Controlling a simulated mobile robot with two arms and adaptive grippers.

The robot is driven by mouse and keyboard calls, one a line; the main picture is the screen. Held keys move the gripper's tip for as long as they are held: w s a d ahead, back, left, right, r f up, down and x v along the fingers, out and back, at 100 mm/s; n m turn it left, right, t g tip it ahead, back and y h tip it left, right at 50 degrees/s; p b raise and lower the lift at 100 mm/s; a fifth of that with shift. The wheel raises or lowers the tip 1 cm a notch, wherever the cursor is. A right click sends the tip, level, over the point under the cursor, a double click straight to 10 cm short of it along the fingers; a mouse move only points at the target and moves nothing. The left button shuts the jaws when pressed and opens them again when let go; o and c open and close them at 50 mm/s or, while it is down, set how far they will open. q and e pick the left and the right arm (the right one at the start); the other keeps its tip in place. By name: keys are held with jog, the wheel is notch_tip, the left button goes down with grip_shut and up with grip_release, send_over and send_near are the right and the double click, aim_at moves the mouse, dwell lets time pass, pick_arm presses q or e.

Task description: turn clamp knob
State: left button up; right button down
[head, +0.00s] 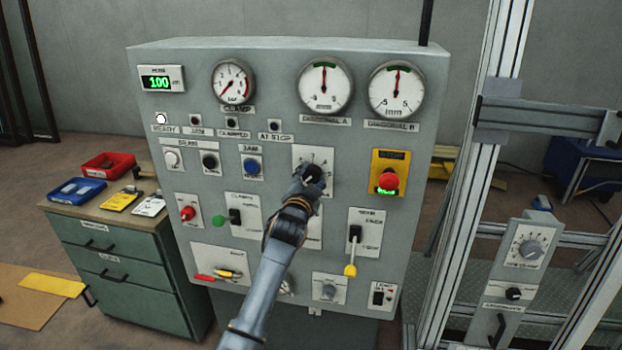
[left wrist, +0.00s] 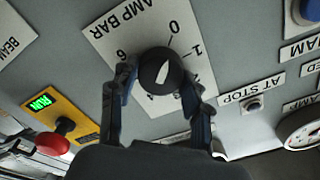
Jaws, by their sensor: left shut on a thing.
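The clamp knob (left wrist: 161,75) is a black round dial with a white pointer, on a white plate (left wrist: 110,38) marked "AMP BAR" with numbers around it. My left gripper (left wrist: 158,90) has one finger on each side of the knob and is shut on it. In the head view the left arm comes up from below, and the left gripper (head: 311,178) covers much of the knob's plate (head: 316,154). The pointer's exact number is hard to read in the wrist view. My right gripper does not show.
Around the knob on the grey panel (head: 290,80) are a red stop button (head: 388,180) on yellow, a blue button (head: 251,166), and levers with green (head: 220,220) and yellow (head: 350,270) ends. A metal frame (head: 480,170) stands at right, a drawer cabinet (head: 120,255) at left.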

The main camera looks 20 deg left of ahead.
pick_arm(q)
jog(key=o, duration=1.1)
jog(key=shift+o, duration=0.2)
jog(key=v, duration=1.2)
